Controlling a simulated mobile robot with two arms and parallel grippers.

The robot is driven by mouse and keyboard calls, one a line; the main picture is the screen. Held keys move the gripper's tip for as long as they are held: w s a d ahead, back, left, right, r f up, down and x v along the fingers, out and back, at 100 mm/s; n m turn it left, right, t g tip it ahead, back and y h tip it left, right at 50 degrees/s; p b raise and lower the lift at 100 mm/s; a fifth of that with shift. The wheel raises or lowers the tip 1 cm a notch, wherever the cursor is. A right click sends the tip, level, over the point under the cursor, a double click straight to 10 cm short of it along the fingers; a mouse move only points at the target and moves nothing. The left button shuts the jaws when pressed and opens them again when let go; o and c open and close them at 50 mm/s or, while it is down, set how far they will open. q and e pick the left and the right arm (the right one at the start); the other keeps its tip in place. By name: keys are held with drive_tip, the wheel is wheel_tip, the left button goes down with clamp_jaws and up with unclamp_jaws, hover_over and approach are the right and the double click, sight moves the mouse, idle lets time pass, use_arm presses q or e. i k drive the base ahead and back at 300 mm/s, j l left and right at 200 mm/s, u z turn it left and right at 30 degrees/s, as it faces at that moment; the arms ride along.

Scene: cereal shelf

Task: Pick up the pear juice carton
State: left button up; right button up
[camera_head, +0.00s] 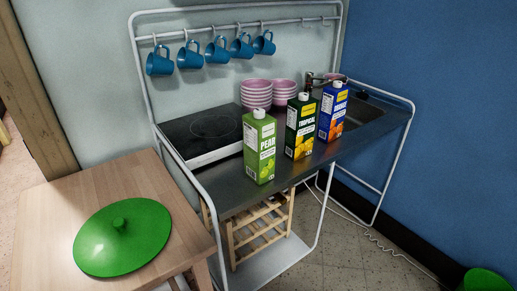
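The pear juice carton (259,148) is light green with a white cap and the word PEAR on its front. It stands upright near the front edge of the dark metal counter (232,197). A dark tropical juice carton (299,127) stands to its right, and a blue orange juice carton (332,111) stands further right. Neither of my grippers shows in the head view.
A black cooktop (205,132) lies behind and left of the pear carton. Pink bowls (256,94) are stacked behind the cartons. Blue mugs (190,56) hang from a rail above. A wooden table (61,205) with a green lid (122,237) stands at the left.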

sight(260, 136)
drive_tip(key=i+l+z, duration=0.3)
drive_tip(key=i+l, duration=0.75)
drive_tip(key=u, duration=1.25)
